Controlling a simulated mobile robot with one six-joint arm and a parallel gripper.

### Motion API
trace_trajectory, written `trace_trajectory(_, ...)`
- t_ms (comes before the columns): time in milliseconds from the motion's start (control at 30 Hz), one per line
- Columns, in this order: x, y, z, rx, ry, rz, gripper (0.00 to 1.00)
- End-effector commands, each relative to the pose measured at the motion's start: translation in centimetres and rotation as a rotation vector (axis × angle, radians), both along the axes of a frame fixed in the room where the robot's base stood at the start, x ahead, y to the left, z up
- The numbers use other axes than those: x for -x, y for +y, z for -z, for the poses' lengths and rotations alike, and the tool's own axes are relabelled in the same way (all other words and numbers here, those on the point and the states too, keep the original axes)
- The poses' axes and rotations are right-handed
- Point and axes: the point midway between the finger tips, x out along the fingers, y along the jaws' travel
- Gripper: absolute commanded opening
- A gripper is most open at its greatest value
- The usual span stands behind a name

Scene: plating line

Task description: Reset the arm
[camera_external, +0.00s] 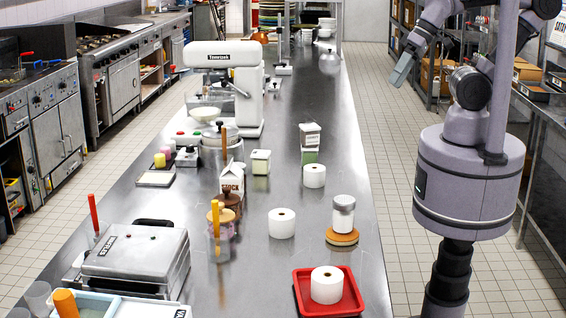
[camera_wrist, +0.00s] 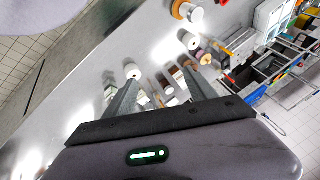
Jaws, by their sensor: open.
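My gripper (camera_external: 402,68) is at the upper right in the external view, raised above the floor just right of the long steel table (camera_external: 330,100). In the wrist view my gripper (camera_wrist: 160,98) shows two grey fingers spread apart, with nothing held between them. A white roll stands inside a red tray (camera_external: 357,300) at the table's near end. Two more white rolls (camera_external: 281,223) stand farther back on the table.
A closed press (camera_external: 135,258) stands at the table's near left. A white stand mixer (camera_external: 230,80) stands farther back. Glass, carton and lidded containers line the middle of the table. Shelves (camera_external: 435,50) stand behind my arm. The tiled aisle (camera_external: 400,170) beside the table is clear.

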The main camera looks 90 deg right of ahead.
Motion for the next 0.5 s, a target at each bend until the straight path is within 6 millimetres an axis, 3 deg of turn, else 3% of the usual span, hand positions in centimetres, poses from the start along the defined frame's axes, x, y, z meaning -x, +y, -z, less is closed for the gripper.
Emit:
trace_trajectory(267, 0.1, 0.0, 0.4, -0.001, 0.000, 0.000, 0.65)
trace_trajectory(367, 0.1, 0.0, 2.8, -0.001, 0.000, 0.000, 0.65)
trace_trajectory(500, 0.1, 0.0, 9.4, 0.000, 0.000, 0.000, 0.65)
